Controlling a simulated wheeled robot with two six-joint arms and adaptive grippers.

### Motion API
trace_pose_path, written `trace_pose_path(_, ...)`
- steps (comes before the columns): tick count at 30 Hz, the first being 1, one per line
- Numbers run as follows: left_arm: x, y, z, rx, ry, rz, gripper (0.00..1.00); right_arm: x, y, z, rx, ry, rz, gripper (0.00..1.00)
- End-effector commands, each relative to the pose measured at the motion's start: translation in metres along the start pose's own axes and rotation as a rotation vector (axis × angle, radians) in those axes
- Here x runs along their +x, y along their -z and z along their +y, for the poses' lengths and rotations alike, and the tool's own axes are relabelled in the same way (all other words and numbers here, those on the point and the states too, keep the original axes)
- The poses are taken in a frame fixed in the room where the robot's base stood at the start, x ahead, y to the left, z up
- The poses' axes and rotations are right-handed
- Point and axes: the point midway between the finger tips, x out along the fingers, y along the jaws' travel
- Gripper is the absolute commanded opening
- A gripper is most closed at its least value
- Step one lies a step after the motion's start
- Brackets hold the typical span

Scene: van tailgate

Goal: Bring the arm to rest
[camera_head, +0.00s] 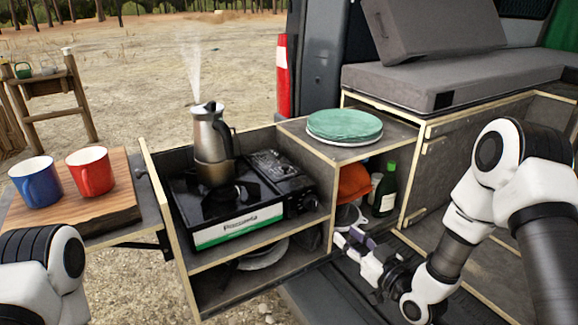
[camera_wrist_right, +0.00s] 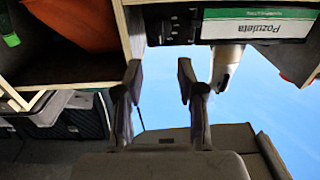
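My right gripper (camera_head: 358,252) is beside the front of the kitchen box, low at its right end. In the right wrist view its two fingers (camera_wrist_right: 158,85) stand apart with nothing between them. My right arm comes in from the right edge. Only a white and black part of my left arm shows at the lower left in the head view; its gripper is out of the frame.
A steaming moka pot (camera_head: 211,145) stands on the camping stove (camera_head: 238,232). A blue mug (camera_head: 37,182) and a red mug (camera_head: 91,171) stand on a wooden board (camera_head: 126,200). A green bottle (camera_head: 386,190) is in the compartment behind my gripper.

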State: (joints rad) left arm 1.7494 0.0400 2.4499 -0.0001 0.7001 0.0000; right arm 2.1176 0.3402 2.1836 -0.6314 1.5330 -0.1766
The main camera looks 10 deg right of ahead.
Motion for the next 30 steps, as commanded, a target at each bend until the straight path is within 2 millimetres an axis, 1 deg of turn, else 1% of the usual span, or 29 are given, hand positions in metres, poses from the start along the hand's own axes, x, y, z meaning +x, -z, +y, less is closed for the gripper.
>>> trace_pose_path(2,-0.019,0.000,0.000,0.000,0.000,0.000,0.66,-0.005,-0.008,-0.012,0.006,0.022,-0.054,0.39)
trace_pose_path(4,-0.039,0.000,0.000,0.000,0.000,0.000,0.66,-0.018,-0.030,-0.035,0.021,0.048,-0.154,0.39)
trace_pose_path(5,-0.047,0.000,0.000,0.000,0.000,0.001,0.66,-0.028,-0.045,-0.044,0.030,0.050,-0.222,0.39)
trace_pose_path(6,-0.056,0.000,0.000,0.000,0.000,0.001,0.66,-0.045,-0.069,-0.056,0.044,0.045,-0.336,0.39)
trace_pose_path(8,-0.068,0.000,0.001,0.000,0.000,0.001,0.66,-0.080,-0.107,-0.073,0.070,0.025,-0.538,0.39)
trace_pose_path(9,-0.074,0.000,0.001,0.000,0.000,0.001,0.66,-0.108,-0.131,-0.082,0.090,0.004,-0.680,0.39)
trace_pose_path(11,-0.082,0.000,0.001,0.000,0.000,0.001,0.66,-0.154,-0.160,-0.093,0.120,-0.036,-0.891,0.39)
trace_pose_path(12,-0.084,0.000,0.001,0.000,0.000,0.001,0.66,-0.185,-0.174,-0.099,0.140,-0.070,-1.021,0.39)
trace_pose_path(14,-0.086,0.000,0.001,0.000,0.000,0.001,0.66,-0.229,-0.189,-0.104,0.173,-0.129,-1.198,0.39)
trace_pose_path(15,-0.084,0.000,0.001,0.000,0.000,0.001,0.66,-0.254,-0.195,-0.106,0.195,-0.174,-1.298,0.39)
trace_pose_path(18,-0.082,0.000,0.001,0.000,0.000,0.000,0.66,-0.298,-0.199,-0.107,0.260,-0.277,-1.474,0.39)
trace_pose_path(19,-0.081,0.000,0.001,0.000,0.000,0.000,0.66,-0.305,-0.199,-0.107,0.275,-0.297,-1.505,0.39)
trace_pose_path(21,-0.081,0.000,0.001,0.000,0.000,0.000,0.66,-0.312,-0.199,-0.109,0.294,-0.313,-1.540,0.39)
trace_pose_path(30,-0.082,0.000,0.001,0.000,0.000,0.000,0.66,-0.312,-0.199,-0.109,0.299,-0.314,-1.539,0.39)
